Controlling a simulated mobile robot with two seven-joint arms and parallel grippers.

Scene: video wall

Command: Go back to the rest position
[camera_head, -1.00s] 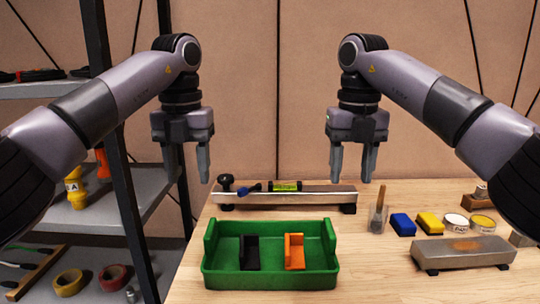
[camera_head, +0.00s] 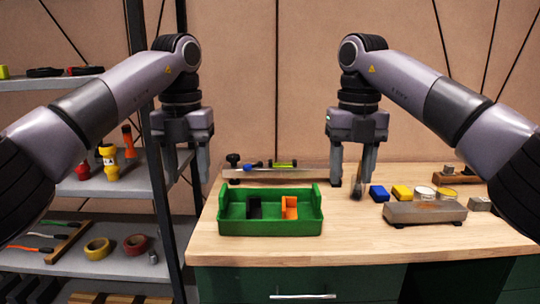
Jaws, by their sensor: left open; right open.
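My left gripper (camera_head: 187,165) hangs pointing down, open and empty, in front of the shelf post at the left. My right gripper (camera_head: 350,166) also hangs pointing down, open and empty. It appears in front of the back part of the workbench (camera_head: 350,235), and its fingers partly cover a brush in a clear holder (camera_head: 357,185). Both arms are bent in a near mirror pose. A green tray (camera_head: 270,227) sits on the bench with a black block (camera_head: 254,207) and an orange block (camera_head: 290,207) in it.
A metal bar (camera_head: 310,172) lies along the bench's back. A shelf rack (camera_head: 120,185) with tape rolls and tools stands left.

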